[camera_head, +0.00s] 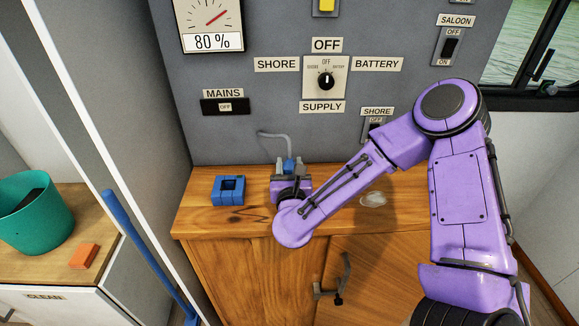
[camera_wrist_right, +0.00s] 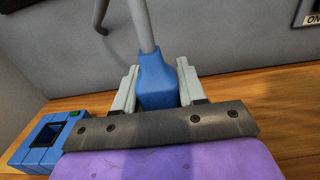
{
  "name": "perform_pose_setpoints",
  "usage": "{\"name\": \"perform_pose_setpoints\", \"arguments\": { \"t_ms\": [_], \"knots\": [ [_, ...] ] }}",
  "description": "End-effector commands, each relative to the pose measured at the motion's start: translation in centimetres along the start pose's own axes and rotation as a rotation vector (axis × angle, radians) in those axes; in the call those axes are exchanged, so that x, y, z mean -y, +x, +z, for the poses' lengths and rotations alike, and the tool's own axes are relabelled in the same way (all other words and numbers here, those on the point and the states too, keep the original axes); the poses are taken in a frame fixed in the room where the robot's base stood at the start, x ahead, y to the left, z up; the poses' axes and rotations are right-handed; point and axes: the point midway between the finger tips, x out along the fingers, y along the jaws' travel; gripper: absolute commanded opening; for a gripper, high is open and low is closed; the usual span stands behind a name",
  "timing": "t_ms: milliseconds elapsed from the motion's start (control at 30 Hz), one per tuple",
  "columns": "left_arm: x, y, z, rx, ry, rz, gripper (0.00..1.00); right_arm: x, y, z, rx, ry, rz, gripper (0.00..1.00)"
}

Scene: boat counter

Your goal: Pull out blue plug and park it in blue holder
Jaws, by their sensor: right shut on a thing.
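The blue plug (camera_head: 289,167) is between the fingers of my right gripper (camera_head: 291,173), just above the wooden counter and close to the grey panel. In the right wrist view the blue plug (camera_wrist_right: 157,82) sits upright between the two pale fingers of the gripper (camera_wrist_right: 156,90), with a grey cable coming from its top. The blue holder (camera_head: 230,190) stands on the counter to the left of the gripper, its square opening empty. It also shows at the lower left of the right wrist view (camera_wrist_right: 42,150). The plug's lower end is hidden. My left gripper is out of view.
The grey panel (camera_head: 240,60) behind carries a gauge, a rotary supply switch (camera_head: 326,80) and labelled switches. A clear object (camera_head: 373,199) lies on the counter (camera_head: 410,207) at right. Further left are a teal bucket (camera_head: 38,212), an orange block (camera_head: 84,256) and a blue pole (camera_head: 150,255).

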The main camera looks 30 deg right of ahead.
Motion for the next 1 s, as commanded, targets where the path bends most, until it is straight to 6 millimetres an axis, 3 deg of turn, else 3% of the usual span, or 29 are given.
{"name": "perform_pose_setpoints", "arguments": {
  "t_ms": [233, 267, 333, 667, 767, 1000],
  "knots": [
    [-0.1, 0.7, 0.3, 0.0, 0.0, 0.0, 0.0, 0.0, 0.0, -0.7, 0.0, 0.001, 0.0, 0.09],
    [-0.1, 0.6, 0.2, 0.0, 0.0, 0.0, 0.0, 0.0, 0.0, -0.6, 0.0, 0.001, 0.0, 0.47],
    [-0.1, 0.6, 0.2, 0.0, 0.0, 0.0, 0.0, 0.0, 0.0, -0.5, 0.0, 0.0, 0.0, 0.69],
    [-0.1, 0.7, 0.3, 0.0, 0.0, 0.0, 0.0, 0.0, -0.3, -0.6, 0.0, 0.0, 0.001, 0.7],
    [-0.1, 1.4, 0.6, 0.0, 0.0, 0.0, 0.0, -0.1, -1.7, -0.8, 0.0, -0.001, 0.004, 0.7],
    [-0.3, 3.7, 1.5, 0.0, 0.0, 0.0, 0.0, -0.1, -8.1, -1.1, 0.002, -0.002, 0.007, 0.7]
  ]
}}
